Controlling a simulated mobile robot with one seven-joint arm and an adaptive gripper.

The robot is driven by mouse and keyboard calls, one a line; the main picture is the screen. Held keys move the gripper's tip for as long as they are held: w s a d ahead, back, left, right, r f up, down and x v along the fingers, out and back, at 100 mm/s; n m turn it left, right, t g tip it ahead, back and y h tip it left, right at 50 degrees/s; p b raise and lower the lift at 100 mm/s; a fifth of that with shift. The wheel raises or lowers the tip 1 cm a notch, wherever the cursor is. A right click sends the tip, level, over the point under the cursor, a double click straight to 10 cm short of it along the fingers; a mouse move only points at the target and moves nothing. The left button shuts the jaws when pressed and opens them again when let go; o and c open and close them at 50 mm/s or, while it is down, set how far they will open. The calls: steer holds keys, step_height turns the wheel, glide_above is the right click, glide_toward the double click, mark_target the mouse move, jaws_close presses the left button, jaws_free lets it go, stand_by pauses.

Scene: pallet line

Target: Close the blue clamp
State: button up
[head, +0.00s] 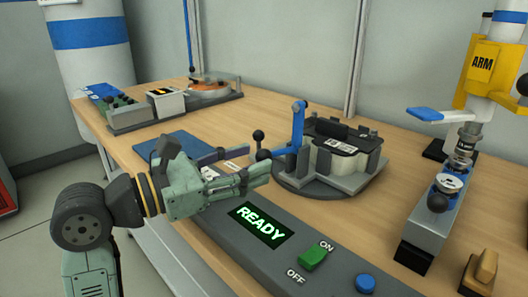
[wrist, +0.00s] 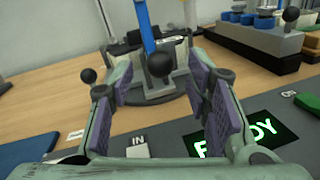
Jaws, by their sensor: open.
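The blue clamp (head: 298,127) stands on the left side of a round grey fixture (head: 325,187) in the head view. My gripper (head: 262,174) is open and empty, close to the left of the clamp. In the wrist view my gripper (wrist: 165,105) has its purple-padded fingers spread apart, with the ball beyond and between them. I cannot tell the exact gap.
A grey console with a READY display (head: 259,224), a green switch (head: 313,257) and a blue button (head: 365,283) lies along the front edge. A yellow ARM press (head: 483,75) stands at right. A blue mat (head: 172,147) lies behind my gripper. The table's back middle is clear.

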mark_target(257, 160)
steer(key=shift+x, duration=1.95)
steer(key=shift+c, duration=0.4)
jaws_close()
steer(key=shift+p, duration=0.3)
